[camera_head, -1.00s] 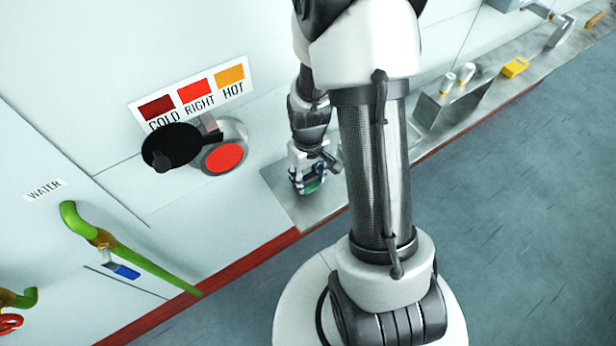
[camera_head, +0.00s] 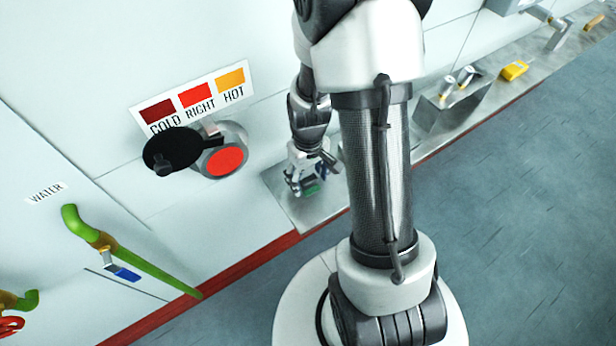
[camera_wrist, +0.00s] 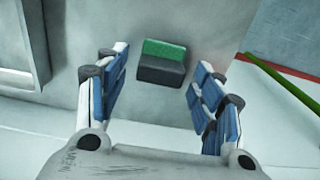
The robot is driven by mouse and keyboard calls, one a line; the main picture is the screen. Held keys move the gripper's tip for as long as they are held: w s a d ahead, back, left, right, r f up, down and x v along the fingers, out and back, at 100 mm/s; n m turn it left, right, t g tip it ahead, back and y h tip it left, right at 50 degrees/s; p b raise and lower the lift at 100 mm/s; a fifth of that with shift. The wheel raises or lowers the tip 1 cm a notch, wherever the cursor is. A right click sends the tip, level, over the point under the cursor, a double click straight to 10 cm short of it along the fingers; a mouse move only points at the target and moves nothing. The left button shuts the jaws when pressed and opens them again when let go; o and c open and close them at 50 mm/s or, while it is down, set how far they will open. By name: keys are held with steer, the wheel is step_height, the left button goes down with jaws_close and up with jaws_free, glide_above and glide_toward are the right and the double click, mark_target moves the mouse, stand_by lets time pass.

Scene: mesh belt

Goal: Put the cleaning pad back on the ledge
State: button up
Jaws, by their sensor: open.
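The cleaning pad (camera_wrist: 162,67) is a small block with a green layer and a dark grey layer. It rests on the grey metal ledge (camera_head: 316,213), near the ledge's left end. In the head view the pad (camera_head: 312,188) is mostly hidden by my gripper (camera_head: 303,182), with only some green showing. In the wrist view my gripper (camera_wrist: 162,82) is open, with blue-padded fingers to the left and right of the pad. Gaps show between the pad and both fingers, and nothing is held.
A green pipe (camera_head: 130,262) is at the lower left. A yellow block (camera_head: 514,70) lies farther along the ledge.

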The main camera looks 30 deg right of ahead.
step_height(320, 180, up, 11)
steer(key=p, duration=0.4)
step_height(320, 180, up, 12)
steer(key=t, duration=0.2)
glide_above(308, 179)
steer(key=s+a, duration=0.3)
steer(key=a, duration=0.2)
steer(key=s+a+r+t, duration=0.2)
steer(key=s+a+r, duration=0.3)
steer(key=s+r, duration=0.3)
steer(key=s, duration=0.2)
steer(key=shift+s+r+t, duration=0.3)
steer(key=shift+s+r, duration=0.05)
